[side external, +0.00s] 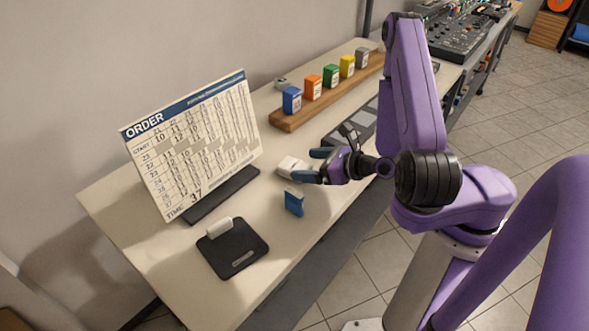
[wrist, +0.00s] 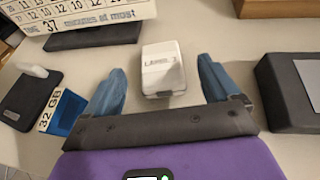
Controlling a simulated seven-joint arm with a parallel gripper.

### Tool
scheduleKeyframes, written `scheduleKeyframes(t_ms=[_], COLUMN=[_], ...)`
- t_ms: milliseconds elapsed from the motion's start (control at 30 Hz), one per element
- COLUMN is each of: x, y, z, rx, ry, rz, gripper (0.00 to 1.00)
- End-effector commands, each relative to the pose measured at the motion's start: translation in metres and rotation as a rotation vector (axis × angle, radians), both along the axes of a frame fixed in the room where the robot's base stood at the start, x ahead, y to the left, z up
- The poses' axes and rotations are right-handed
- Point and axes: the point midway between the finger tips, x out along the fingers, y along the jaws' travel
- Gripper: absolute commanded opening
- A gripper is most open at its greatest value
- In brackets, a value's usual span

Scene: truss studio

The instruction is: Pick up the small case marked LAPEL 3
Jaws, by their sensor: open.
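A small white case (wrist: 162,72) lies on the table, its print partly readable as an "L" word and a 3. It also shows in the side external view (side external: 290,166), partly behind a fingertip. My gripper (side external: 311,165) is open, with blue fingertips. In the wrist view the case sits between and slightly beyond the fingertips, with a gap on both sides. The fingers do not appear to hold anything.
A black pad (side external: 234,252) with a white piece lies in front. An order board (side external: 190,140) stands behind. A wooden rack (side external: 295,122) holds several coloured cases. A dark tray (side external: 350,124) lies farther along.

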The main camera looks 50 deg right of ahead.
Motion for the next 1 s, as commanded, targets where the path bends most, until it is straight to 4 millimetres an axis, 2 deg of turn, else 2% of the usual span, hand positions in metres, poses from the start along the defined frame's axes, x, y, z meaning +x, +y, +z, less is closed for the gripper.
scheduleKeyframes(t_ms=[167,633,933,967,1000], x=[0.004,0.046,0.049,0.049,0.049], y=[0.001,0.008,0.008,0.008,0.008], z=[-0.002,-0.019,-0.021,-0.021,-0.021], rx=[0.0,-0.003,0.0,0.0,0.0], ry=[0.002,0.0,0.001,0.001,0.001], rz=[0.001,0.004,0.0,0.0,0.0], gripper=[0.89,0.89,0.89,0.86,0.73])
